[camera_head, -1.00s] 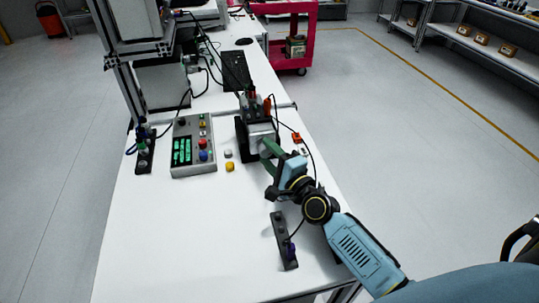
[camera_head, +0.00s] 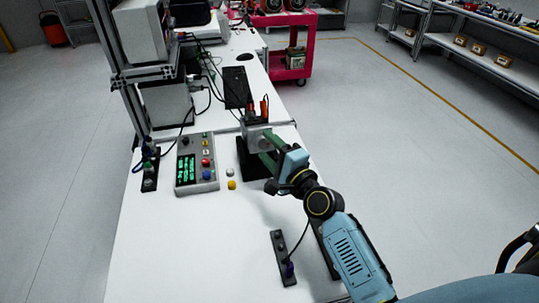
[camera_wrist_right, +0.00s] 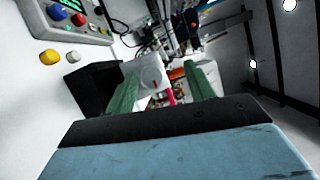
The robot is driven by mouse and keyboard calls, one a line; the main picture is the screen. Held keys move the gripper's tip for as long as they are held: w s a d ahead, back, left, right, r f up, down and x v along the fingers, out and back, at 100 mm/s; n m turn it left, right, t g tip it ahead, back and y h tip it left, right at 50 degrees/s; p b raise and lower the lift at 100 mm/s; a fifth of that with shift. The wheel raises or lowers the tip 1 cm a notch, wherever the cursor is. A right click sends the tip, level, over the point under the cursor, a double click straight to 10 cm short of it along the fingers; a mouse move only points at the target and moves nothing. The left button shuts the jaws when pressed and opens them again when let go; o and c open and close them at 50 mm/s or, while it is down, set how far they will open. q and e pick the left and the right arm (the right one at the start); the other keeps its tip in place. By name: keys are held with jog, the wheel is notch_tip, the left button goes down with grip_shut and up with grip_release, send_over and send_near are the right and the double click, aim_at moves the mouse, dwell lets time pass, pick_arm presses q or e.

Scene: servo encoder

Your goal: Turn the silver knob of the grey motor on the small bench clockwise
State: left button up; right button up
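The grey motor (camera_head: 256,137) stands on its black base (camera_head: 254,171) on the white bench. In the right wrist view its pale grey body (camera_wrist_right: 148,70) shows beyond and between my fingers. The silver knob cannot be made out clearly in either view. My right gripper (camera_head: 268,149) is at the motor's near right side, with its green fingers pointing at it. In the right wrist view the fingers (camera_wrist_right: 165,88) stand apart with a gap between them and nothing clearly held. I cannot tell whether they touch the motor. My left gripper is not in view.
A grey control box (camera_head: 196,165) with a green display stands left of the motor. Yellow (camera_head: 232,185) and white buttons sit between them. Black strips lie at the left (camera_head: 150,172) and near right (camera_head: 283,258). The bench's front middle is clear.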

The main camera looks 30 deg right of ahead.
jog(key=shift+r, duration=0.4)
jog(key=s+d+b, duration=0.2)
jog(key=s, duration=1.3)
jog(key=shift+s+f, duration=0.15)
jog(key=shift+f, duration=0.3)
dwell(0.5)
dwell(0.4)
